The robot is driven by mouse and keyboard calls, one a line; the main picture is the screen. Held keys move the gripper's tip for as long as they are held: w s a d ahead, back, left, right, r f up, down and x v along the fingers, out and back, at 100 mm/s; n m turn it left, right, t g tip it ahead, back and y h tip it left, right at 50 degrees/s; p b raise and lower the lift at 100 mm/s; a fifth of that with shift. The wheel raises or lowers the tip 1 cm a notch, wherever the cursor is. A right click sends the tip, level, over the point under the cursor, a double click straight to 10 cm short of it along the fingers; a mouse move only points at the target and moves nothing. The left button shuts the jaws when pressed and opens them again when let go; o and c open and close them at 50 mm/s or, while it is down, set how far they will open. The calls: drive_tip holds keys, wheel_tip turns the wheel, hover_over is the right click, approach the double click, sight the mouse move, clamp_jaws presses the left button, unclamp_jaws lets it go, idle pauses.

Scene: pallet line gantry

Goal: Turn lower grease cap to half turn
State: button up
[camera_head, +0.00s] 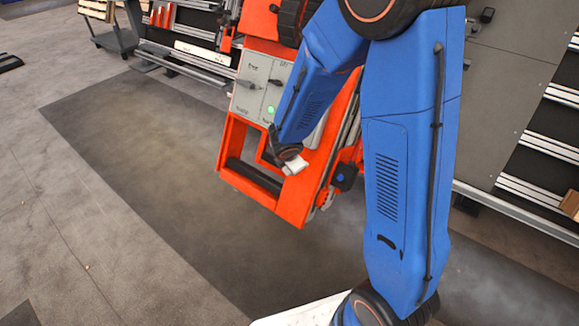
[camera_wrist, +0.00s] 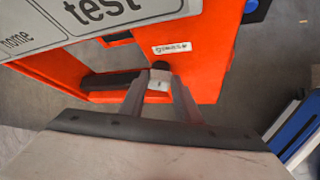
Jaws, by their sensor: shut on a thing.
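In the wrist view, the two fingers of my gripper (camera_wrist: 158,84) reach forward and close in on a small cap, the lower grease cap (camera_wrist: 160,66). Its dark top shows just beyond the fingertips, with a pale part between them. It sits at the lower part of the orange machine frame (camera_wrist: 208,65). The cap's turn angle cannot be read. In the head view, my blue arm comes down in front of the orange frame (camera_head: 290,205), and my wrist hides the cap and most of the gripper.
A grey panel (camera_head: 247,100) with switches and a green light (camera_head: 271,110) is on the orange frame, just left of my arm. A black bar (camera_head: 255,177) crosses the frame's lower opening. A dark floor mat (camera_head: 140,165) lies clear at left. Racks with rails stand behind.

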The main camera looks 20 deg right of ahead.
drive_tip(key=o, duration=1)
drive_tip(key=shift+o, duration=0.2)
drive_tip(key=shift+r, duration=0.1)
drive_tip(key=v, duration=1.7)
drive_tip(key=shift+r, duration=0.15)
